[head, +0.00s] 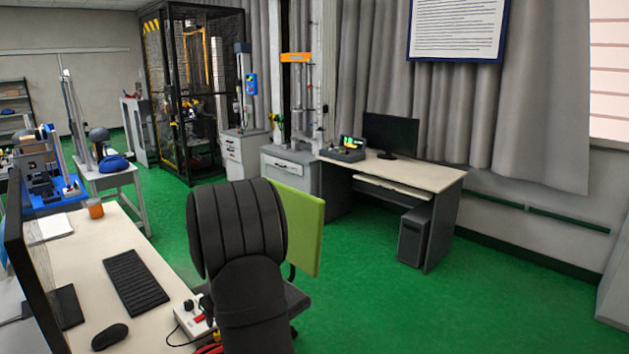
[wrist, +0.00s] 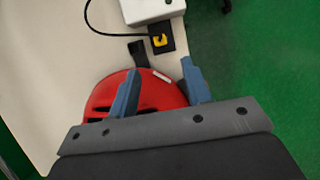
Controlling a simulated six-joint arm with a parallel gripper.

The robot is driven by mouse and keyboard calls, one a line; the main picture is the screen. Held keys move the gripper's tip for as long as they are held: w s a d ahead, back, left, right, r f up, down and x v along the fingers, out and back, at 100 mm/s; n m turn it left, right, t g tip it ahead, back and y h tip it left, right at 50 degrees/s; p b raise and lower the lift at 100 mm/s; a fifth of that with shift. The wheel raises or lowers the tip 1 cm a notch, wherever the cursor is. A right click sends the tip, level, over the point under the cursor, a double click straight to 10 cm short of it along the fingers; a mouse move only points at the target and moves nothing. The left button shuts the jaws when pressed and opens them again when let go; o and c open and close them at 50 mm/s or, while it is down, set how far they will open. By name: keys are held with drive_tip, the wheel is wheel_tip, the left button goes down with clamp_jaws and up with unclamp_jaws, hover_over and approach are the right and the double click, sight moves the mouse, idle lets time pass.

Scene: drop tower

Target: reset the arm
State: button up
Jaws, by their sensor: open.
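My gripper (wrist: 160,68) shows in the wrist view with its two blue-grey fingers spread apart and nothing held between them. Below it is a red helmet (wrist: 100,92) on the pale desk; the gripper body hides its lower part. I cannot tell whether the fingers touch the helmet. A black strap piece (wrist: 138,52) lies beside it. In the head view only a sliver of red shows at the bottom edge, and the gripper itself is out of sight.
A white control box (head: 188,318) with a cable, a keyboard (head: 136,282) and a mouse (head: 109,336) lie on the desk (head: 90,252). A green-backed chair (head: 303,225) is beside the desk. Green floor (head: 375,310) is clear on the right.

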drive_tip(key=v, duration=0.7)
drive_tip(key=x, duration=1.7)
drive_tip(key=shift+f, duration=0.2)
wheel_tip(320, 180, up, 4)
drive_tip(key=shift+w+a+f, duration=0.15)
drive_tip(key=shift+r, duration=0.5)
